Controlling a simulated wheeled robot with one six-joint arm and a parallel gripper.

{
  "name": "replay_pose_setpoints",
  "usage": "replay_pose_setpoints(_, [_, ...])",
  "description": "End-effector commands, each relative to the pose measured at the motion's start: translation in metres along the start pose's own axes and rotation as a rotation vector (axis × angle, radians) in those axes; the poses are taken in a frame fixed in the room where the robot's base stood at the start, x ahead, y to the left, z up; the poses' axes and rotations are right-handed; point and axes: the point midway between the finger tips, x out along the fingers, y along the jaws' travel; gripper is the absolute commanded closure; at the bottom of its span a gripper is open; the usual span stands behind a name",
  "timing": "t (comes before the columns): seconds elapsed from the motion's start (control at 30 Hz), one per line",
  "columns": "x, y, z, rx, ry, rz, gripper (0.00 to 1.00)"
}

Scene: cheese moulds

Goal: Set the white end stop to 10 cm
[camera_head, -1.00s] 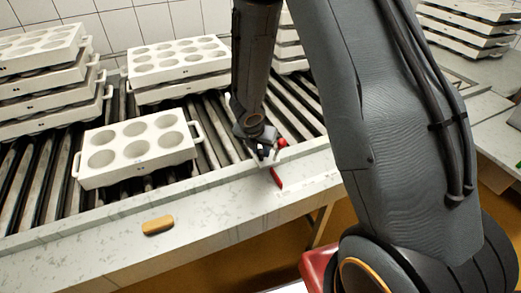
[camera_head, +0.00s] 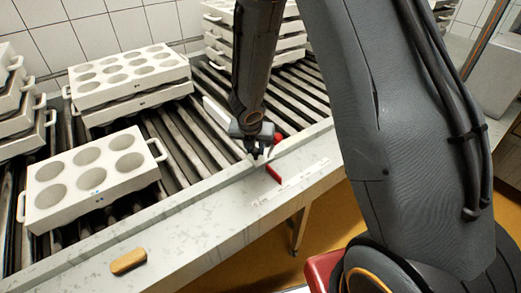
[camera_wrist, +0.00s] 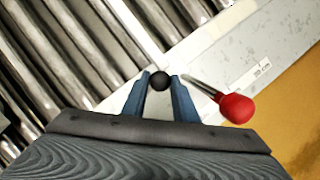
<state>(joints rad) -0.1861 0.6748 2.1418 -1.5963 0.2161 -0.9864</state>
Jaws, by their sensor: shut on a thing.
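The white end stop (camera_head: 216,113) shows in the head view as a pale bar over the rollers, partly hidden by my arm. A red pointer (camera_head: 273,173) sticks out over the front rail, beside a pale printed scale (camera_head: 292,185) whose numbers are too small to read. My gripper (camera_head: 257,152) is down at the rail. In the wrist view my gripper (camera_wrist: 159,88) is shut on a black ball knob (camera_wrist: 158,80). A red knob (camera_wrist: 237,108) on a metal stem lies just right of the fingers, apart from them; it also shows in the head view (camera_head: 278,138).
A white six-hole mould (camera_head: 95,180) lies on the rollers to the left. Stacks of moulds (camera_head: 130,80) stand behind. A wooden-coloured block (camera_head: 128,262) lies on the pale front ledge (camera_head: 190,245).

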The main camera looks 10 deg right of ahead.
Motion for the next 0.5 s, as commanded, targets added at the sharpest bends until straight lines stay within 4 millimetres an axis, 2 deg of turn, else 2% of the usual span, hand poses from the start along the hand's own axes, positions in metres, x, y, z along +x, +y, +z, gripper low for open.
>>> replay_pose_setpoints(0.33, [-0.0005,0.003,0.0005,-0.011,-0.001,0.005,1.0])
replay_pose_setpoints(0.37, [-0.0004,0.0029,0.0006,-0.011,-0.001,0.005,0.72])
replay_pose_setpoints(0.47, [-0.0003,0.0023,0.0007,-0.01,-0.001,0.005,0.56])
replay_pose_setpoints(0.5, [-0.0002,0.002,0.0008,-0.009,-0.001,0.004,0.56])
